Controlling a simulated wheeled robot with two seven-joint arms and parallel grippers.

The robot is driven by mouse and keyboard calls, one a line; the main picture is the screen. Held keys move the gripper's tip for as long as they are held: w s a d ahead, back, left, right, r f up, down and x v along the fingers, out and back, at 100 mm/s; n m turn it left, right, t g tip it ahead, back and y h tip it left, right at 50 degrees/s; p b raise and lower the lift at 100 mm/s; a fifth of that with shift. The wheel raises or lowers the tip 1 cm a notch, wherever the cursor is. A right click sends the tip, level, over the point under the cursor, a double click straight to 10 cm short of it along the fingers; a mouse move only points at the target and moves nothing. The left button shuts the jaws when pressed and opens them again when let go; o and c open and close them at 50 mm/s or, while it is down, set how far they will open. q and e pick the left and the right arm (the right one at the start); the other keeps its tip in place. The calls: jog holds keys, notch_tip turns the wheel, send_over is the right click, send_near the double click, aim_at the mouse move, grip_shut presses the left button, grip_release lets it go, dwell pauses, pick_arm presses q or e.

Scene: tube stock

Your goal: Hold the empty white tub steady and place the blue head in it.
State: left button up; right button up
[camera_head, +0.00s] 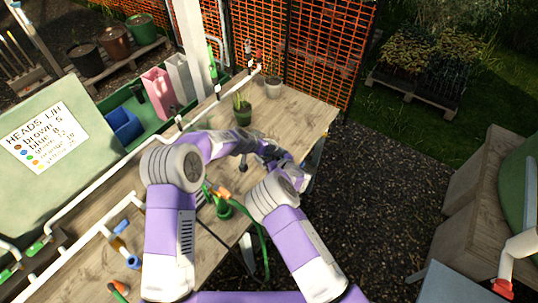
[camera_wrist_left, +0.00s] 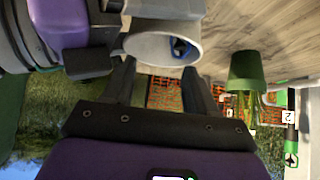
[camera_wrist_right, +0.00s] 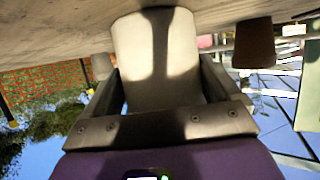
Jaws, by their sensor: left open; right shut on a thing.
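The blue head (camera_wrist_left: 181,47) shows inside the mouth. My left gripper (camera_wrist_left: 159,70) is open, its fingers apart close to the tub; nothing is between them that I can make out. My right gripper (camera_wrist_right: 160,72) is shut on the tub, which also fills the middle of the right wrist view (camera_wrist_right: 150,50). In the head view my arms hide the tub and the head.
A green pot (camera_head: 242,114) with a plant and a pale pot (camera_head: 273,88) stand at the table's back. White pipes run along the bench (camera_head: 320,112). A green tray (camera_head: 150,135) with a blue bin (camera_head: 122,124) lies behind. Orange fittings and a hose (camera_head: 263,240) lie near my arms.

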pick_arm(q)
jog(key=v, duration=1.2)
pick_arm(e)
jog(key=o, duration=0.8)
jog(key=shift+c, duration=0.2)
jog(key=v, duration=1.2)
